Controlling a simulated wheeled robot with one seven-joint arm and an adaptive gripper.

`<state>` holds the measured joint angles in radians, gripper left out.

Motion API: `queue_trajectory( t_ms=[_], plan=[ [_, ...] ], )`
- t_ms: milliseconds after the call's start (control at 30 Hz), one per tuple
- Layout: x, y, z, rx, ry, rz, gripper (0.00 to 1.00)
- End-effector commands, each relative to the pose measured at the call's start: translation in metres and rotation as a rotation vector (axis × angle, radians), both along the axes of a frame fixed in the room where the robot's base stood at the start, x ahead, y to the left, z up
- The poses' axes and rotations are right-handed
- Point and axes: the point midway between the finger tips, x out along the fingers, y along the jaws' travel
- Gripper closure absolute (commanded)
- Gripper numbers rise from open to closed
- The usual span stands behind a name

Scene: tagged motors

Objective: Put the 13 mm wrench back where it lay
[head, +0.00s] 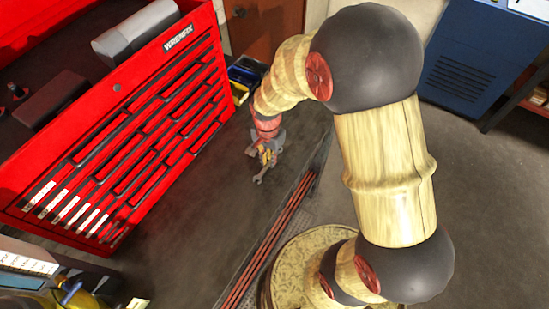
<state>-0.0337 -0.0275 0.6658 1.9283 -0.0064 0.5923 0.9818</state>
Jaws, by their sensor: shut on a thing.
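My gripper (265,157) hangs at the end of my arm, near the middle of the head view. It is shut on a small grey wrench (259,178), whose open end sticks out below the fingers. The gripper's fingers hide the rest of the wrench, and I cannot read its size. The wrench is above the dark floor and apart from the red tool chest (150,120) on the left.
The red chest's drawers look closed, and a grey box (133,32) and a dark box (52,98) sit on top. A blue cabinet (487,58) stands at upper right. A dark bin (248,70) sits behind my wrist. Open floor (205,215) lies between chest and arm.

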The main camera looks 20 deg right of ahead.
Motion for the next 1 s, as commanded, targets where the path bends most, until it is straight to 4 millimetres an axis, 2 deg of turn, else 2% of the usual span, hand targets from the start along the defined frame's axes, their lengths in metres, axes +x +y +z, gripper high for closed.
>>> queue_trajectory(
  t_ms=[267,300,633,1000],
  plan=[
    [0.0002,-0.0001,-0.0015,0.000,0.000,0.000,1.00],
    [0.0001,0.0000,-0.0015,0.000,0.000,0.000,0.89],
    [0.0000,0.0000,-0.0017,0.000,0.000,0.000,0.70],
    [-0.0001,-0.0001,0.0013,0.000,0.000,0.000,0.70]
  ],
)
